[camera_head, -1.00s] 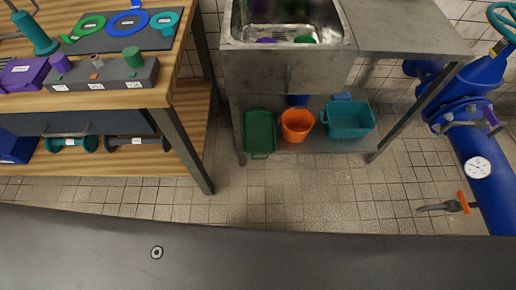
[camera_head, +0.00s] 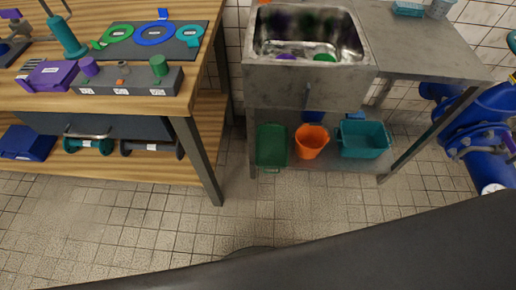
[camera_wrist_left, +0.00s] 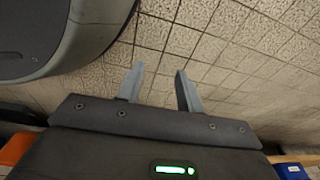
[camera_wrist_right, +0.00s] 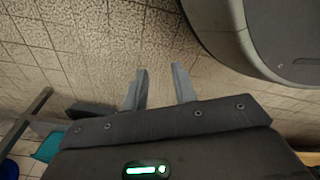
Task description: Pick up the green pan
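A dark green shallow pan or tray (camera_head: 271,146) leans upright on the low shelf under the sink, left of an orange bucket. A smaller green object (camera_head: 324,58) lies in the sink basin; its shape is unclear. I cannot tell for sure which of them is the green pan. My left gripper (camera_wrist_left: 160,82) is open and empty, with tiled floor behind its fingers. My right gripper (camera_wrist_right: 160,82) is also open and empty over floor tiles. Neither gripper shows in the head view, and both are apart from the green things.
The steel sink (camera_head: 308,82) has the orange bucket (camera_head: 311,141) and a teal bin (camera_head: 363,139) beneath it. A wooden workbench (camera_head: 150,103) with tools and a purple box (camera_head: 52,74) stands at left. Blue pipes (camera_head: 484,125) stand at right. The tiled floor (camera_head: 130,228) in front is clear.

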